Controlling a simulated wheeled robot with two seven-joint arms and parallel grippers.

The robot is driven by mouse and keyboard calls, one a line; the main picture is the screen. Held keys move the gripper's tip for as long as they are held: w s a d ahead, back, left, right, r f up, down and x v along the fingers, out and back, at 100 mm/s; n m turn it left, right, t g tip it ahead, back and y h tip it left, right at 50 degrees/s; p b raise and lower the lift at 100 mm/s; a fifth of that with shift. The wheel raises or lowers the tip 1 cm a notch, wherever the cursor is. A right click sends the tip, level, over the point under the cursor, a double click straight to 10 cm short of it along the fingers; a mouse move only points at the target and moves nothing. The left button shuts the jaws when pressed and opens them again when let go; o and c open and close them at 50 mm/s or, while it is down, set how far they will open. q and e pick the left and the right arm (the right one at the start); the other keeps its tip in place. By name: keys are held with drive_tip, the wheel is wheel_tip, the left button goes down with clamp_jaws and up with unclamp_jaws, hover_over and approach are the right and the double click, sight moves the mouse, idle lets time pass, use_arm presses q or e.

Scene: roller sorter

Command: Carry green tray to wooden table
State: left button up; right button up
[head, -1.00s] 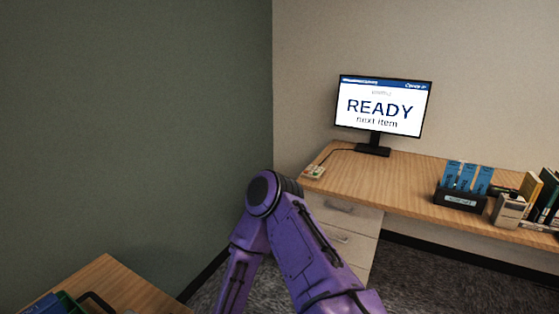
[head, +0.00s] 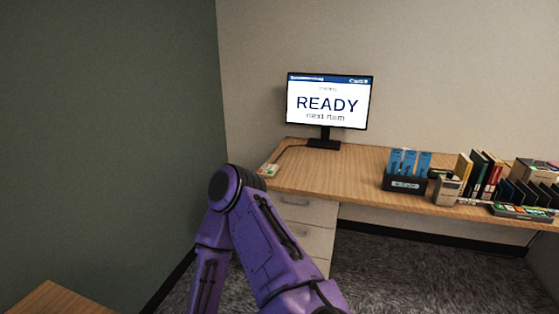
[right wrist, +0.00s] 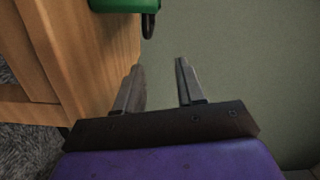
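The tray is out of the head view. A wooden table corner (head: 48,300) shows at the lower left there, and a long wooden desk (head: 330,180) stands against the back wall. I cannot tell which is the task's table. My left gripper is not in view.
The desk holds a monitor (head: 328,102) reading "READY", a black holder with blue folders (head: 407,170), a small beige device (head: 447,190) and several books (head: 485,175). Drawers (head: 305,225) stand under its left end. A dark green wall (head: 105,140) closes the left side. Carpet (head: 400,270) is open in front.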

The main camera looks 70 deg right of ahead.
drive_tip(key=shift+s+d+r, duration=0.1)
drive_tip(key=shift+d+r, duration=0.45)
drive_tip(key=shift+r, duration=0.35)
drive_tip(key=shift+s+d+r, duration=0.1)
drive_tip(key=shift+d+r, duration=0.45)
drive_tip(key=shift+r, duration=0.35)
drive_tip(key=shift+w, duration=0.1)
